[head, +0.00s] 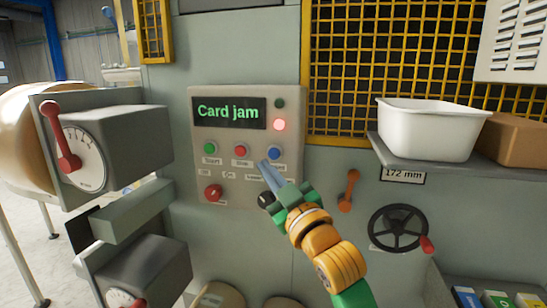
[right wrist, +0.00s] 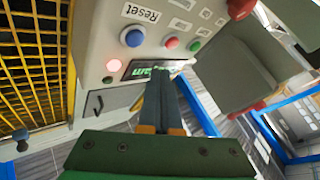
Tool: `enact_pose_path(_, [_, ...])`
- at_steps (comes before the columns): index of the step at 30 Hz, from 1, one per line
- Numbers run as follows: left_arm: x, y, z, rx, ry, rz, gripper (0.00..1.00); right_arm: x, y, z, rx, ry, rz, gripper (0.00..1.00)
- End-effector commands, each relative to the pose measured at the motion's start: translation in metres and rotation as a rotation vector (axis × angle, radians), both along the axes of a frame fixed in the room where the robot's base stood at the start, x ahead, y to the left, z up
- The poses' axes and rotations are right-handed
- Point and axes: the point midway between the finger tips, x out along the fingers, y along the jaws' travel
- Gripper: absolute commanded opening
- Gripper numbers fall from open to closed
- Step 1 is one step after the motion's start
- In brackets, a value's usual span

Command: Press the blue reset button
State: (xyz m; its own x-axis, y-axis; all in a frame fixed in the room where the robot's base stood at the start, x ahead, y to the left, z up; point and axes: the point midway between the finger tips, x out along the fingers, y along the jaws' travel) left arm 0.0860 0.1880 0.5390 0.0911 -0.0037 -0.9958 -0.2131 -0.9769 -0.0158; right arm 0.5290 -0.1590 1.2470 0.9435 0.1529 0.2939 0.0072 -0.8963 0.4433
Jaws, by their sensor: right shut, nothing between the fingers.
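The blue reset button (head: 274,153) sits at the right end of a row of buttons on the grey control panel (head: 290,188). In the right wrist view the blue button (right wrist: 133,36) shows turned over, with the word Reset beside it. My right gripper (head: 264,164) is shut and empty, its fingertips just below and left of the blue button in the head view. In the right wrist view my right gripper's fingertips (right wrist: 158,72) appear apart from the button. The gap to the panel is hard to judge. My left gripper is not in view.
The display (head: 229,113) reads "Card jam" and a red lamp (head: 279,126) is lit. Green (head: 209,148) and red (head: 240,151) buttons stand left of the blue one. A red knob (head: 213,193), a handwheel (head: 398,228) and a shelf with a white bin (head: 428,130) are nearby.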

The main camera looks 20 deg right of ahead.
Motion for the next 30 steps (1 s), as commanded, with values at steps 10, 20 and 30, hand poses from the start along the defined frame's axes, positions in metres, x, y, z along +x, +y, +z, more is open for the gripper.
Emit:
enact_pose_path(10, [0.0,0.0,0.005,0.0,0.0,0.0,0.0,0.028,-0.02,0.001,0.001,0.0,-0.001,0.0])
enact_pose_path(20, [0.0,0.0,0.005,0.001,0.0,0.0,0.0,0.03,-0.021,0.0,0.003,-0.001,-0.001,0.0])
enact_pose_path(30, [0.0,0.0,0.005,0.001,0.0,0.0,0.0,0.03,-0.021,0.0,0.003,-0.001,-0.001,0.0])
